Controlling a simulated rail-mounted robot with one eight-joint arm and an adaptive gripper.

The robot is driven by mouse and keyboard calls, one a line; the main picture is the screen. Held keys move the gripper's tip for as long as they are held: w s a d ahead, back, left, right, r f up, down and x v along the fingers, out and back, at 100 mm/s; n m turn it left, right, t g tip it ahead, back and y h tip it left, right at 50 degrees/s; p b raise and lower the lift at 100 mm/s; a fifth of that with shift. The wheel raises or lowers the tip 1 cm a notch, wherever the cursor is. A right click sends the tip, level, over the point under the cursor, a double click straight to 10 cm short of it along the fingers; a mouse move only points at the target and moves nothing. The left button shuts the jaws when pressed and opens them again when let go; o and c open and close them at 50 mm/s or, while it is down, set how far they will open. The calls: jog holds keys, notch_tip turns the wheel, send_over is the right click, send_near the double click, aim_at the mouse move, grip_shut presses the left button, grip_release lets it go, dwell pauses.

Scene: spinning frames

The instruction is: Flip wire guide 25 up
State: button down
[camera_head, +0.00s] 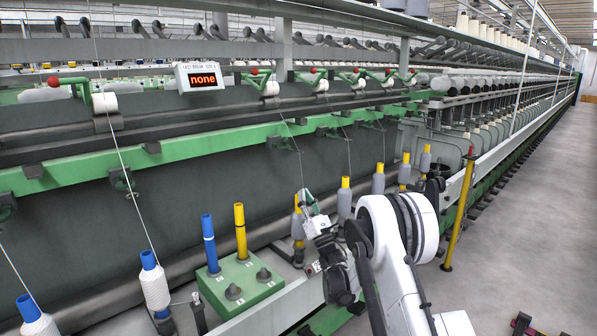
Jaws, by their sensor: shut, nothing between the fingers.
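Several dark wire guides sit along the long green rail, one at the left (122,180), one near the middle (280,143) and others further right. No number is readable on them, so I cannot tell which is 25. Threads run down past them toward the bobbins. My gripper (306,198) is shut and empty, low in front of the machine, beside a yellow-topped grey bobbin (298,228). It is well below the green rail and apart from the guides. My arm hides part of the spindle row.
A green block (238,285) holds a blue tube (209,240) and a yellow tube (240,232). White bobbins with blue tops (154,282) stand at left. A yellow post (459,215) stands right of my arm. The grey floor (535,220) at right is mostly clear.

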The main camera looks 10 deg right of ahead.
jog(key=s+d+r+b+x, duration=0.1)
jog(key=r+x, duration=0.1)
jog(key=x, duration=1)
jog(key=shift+d+r, duration=0.2)
